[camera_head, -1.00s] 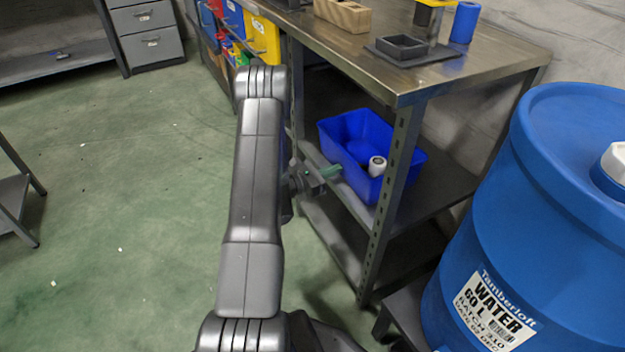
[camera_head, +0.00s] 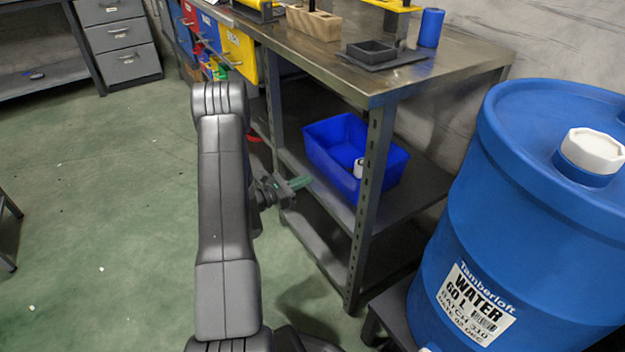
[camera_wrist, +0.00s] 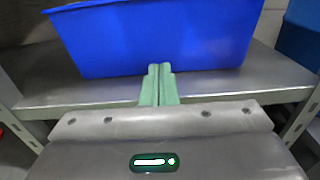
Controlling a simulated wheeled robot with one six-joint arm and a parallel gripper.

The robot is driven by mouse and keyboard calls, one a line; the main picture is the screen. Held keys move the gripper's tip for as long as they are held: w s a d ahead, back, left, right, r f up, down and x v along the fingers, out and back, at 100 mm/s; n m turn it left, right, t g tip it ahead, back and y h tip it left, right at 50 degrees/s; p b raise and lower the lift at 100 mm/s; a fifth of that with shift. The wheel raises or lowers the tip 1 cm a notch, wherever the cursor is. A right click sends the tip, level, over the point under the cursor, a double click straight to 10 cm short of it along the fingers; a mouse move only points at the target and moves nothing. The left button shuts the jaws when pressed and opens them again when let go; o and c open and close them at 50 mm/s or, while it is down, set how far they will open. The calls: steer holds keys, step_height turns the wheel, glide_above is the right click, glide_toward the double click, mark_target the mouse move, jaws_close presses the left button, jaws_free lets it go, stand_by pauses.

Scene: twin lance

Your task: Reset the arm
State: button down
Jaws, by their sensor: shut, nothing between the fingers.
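My gripper (camera_head: 297,183) has green fingers and points at the lower shelf of the metal workbench, just left of the blue bin (camera_head: 327,166). In the wrist view the fingers of my gripper (camera_wrist: 159,84) are together with nothing between them. The front wall of the blue bin (camera_wrist: 160,40) stands just beyond the fingertips there. Whether the fingertips touch it I cannot tell. My arm rises through the middle of the head view. A white round item (camera_head: 358,168) lies in the bin.
The workbench (camera_head: 440,75) has a front leg (camera_head: 372,190) right of my gripper. A blue water barrel (camera_head: 540,200) stands at right.

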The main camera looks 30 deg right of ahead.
steer(key=a+p, duration=0.1)
steer(key=a, duration=0.6)
steer(key=shift+s+a, duration=0.15)
steer(key=shift+a, duration=0.25)
